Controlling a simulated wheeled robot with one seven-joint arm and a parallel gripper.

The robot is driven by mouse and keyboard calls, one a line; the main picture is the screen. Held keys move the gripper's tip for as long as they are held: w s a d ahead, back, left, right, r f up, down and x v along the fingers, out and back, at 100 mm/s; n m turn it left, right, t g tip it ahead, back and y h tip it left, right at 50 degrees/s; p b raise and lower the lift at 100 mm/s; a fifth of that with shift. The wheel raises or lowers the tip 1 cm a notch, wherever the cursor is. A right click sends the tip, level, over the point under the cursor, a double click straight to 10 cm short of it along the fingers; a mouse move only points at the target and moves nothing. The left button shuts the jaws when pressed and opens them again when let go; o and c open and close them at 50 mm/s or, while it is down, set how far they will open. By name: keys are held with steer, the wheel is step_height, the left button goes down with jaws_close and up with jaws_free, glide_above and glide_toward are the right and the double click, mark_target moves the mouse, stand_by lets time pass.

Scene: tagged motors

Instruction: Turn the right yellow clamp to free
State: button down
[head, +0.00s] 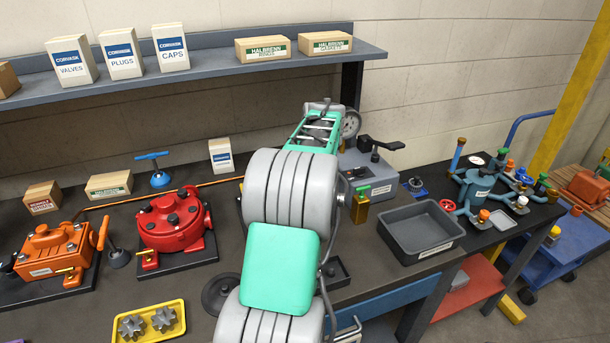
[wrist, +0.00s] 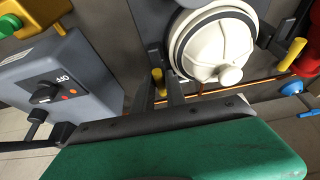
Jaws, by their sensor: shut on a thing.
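A white round cover (wrist: 215,45) on a dark grey body shows in the wrist view, with a yellow clamp on each side. One yellow clamp (wrist: 158,76) stands between the dark fingers of my gripper (wrist: 161,92), which is shut on it. This clamp is on the side of the grey control box, which is on the right in the head view and on the left in the wrist view. The other yellow clamp (wrist: 297,46) is apart from my gripper.
The grey control box (wrist: 62,85) with a black knob stands beside the held clamp, near a yellow block (wrist: 28,45) with a green knob. A red motor (head: 174,222) stands left of my arm. An empty grey bin (head: 422,250) is to the right.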

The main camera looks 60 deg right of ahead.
stand_by(0.5)
steer(key=c, duration=1.4)
jaws_free()
steer(key=shift+o, duration=0.2)
steer(key=v, duration=0.8)
steer(key=shift+b, duration=0.35)
steer(key=shift+d, duration=0.1)
